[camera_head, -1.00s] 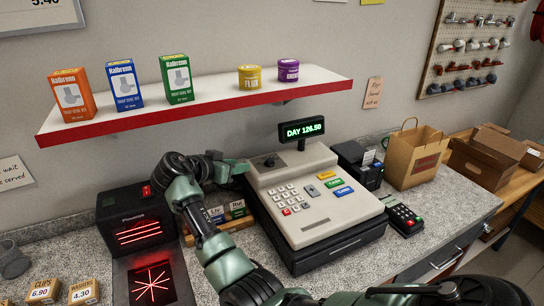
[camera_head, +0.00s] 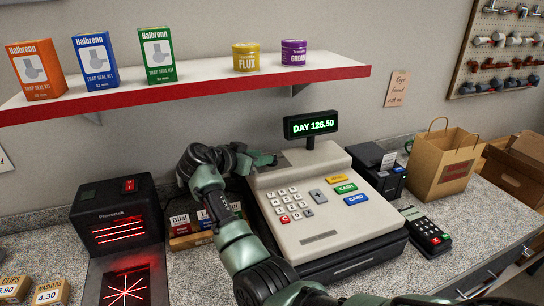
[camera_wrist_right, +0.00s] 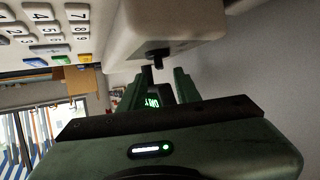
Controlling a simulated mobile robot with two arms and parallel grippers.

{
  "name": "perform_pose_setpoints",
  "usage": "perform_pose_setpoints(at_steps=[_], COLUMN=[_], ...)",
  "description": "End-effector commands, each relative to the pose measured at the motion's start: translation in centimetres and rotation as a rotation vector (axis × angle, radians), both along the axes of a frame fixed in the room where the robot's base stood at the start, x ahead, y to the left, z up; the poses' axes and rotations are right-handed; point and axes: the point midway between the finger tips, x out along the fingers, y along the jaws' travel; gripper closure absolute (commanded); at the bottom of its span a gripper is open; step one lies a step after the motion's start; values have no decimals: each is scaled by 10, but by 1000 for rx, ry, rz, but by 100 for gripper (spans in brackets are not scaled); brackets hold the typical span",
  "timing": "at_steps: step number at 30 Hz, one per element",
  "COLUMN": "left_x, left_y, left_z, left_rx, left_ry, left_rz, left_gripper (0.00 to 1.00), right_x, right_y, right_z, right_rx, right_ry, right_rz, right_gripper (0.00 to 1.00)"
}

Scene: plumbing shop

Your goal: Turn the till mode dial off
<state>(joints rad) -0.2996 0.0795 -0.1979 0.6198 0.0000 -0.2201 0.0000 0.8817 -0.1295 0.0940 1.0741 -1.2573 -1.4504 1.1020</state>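The till (camera_head: 322,205) stands on the counter, and its display (camera_head: 310,125) reads DAY 126.50. The till mode dial (camera_wrist_right: 157,54) is a small black knob on the till's side, seen in the right wrist view. My right gripper (camera_head: 262,160) is beside the till's upper left side in the head view. In the right wrist view, my right gripper (camera_wrist_right: 163,78) has its fingers apart with nothing held, their tips just short of the dial. The dial is not clearly visible in the head view. My left gripper is out of view.
A shelf (camera_head: 200,90) with boxes and tins hangs above. A black scanner (camera_head: 118,215) stands left of my right arm. Small boxes (camera_head: 185,225) sit behind the arm. A card reader (camera_head: 425,232), printer (camera_head: 378,170) and paper bag (camera_head: 445,165) are right of the till.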

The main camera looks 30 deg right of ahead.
Motion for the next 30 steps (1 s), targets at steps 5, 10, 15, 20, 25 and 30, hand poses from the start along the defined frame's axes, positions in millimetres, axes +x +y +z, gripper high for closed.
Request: perform_pose_setpoints(at_steps=[5,10,15,20,25,30], left_x=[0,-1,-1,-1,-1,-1], left_y=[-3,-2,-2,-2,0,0], left_z=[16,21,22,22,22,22], left_rx=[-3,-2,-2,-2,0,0], left_ry=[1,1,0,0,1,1], left_rz=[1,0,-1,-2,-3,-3], left_gripper=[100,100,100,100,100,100], right_x=[7,12,14,14,14,14], right_y=[-28,-43,-48,-48,-48,-48], right_z=[-8,-17,-21,-21,-21,-21], right_rx=[0,-1,1,1,1,1], right_ry=[4,3,1,1,1,1], right_rz=[-2,0,0,1,0,1], right_gripper=[67,67,67,67,100,100])
